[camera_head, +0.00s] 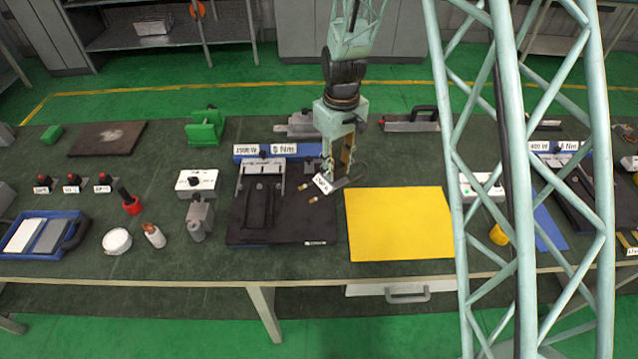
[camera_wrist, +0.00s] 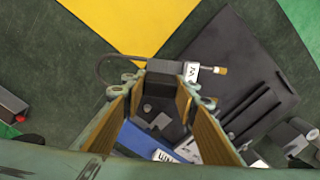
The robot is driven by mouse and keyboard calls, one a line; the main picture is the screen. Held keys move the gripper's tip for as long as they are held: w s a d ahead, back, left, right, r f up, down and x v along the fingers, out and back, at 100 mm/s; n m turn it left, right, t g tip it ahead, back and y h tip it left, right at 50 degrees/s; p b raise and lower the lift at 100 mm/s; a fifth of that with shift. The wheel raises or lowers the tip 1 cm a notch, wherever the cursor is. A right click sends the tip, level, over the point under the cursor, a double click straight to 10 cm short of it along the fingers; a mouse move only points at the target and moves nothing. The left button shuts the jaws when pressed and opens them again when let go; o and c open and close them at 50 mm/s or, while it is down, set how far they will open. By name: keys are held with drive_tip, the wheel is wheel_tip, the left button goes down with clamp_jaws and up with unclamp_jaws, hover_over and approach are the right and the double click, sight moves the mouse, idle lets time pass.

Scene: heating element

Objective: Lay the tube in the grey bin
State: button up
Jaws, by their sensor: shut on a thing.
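My gripper (camera_head: 335,176) is over the right edge of a black mat near the middle of the bench. It is shut on a tube-like part with a white tag (camera_head: 322,184) and brass-coloured ends. In the wrist view the tips of my gripper (camera_wrist: 166,76) close on this tube, whose white label (camera_wrist: 195,72) and brass tip stick out to the right. A thin dark cable loops out to the left.
A yellow sheet (camera_head: 400,225) lies right of the black mat (camera_head: 285,238). Green floor lies beyond the bench.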

drive_tip(key=w+d+m+b, duration=0.1)
drive_tip(key=w+d+m, duration=0.2)
drive_tip(key=d, duration=0.4)
drive_tip(key=w+d+r+m+b, duration=0.1)
drive_tip(key=w+d+m+b, duration=0.1)
drive_tip(key=d, duration=0.5)
drive_tip(key=w+m, duration=0.1)
drive_tip(key=w, duration=0.1)
drive_tip(key=shift+w+r+m, duration=0.15)
drive_tip(key=shift+w+m, duration=0.15)
drive_tip(key=shift+w, duration=0.05)
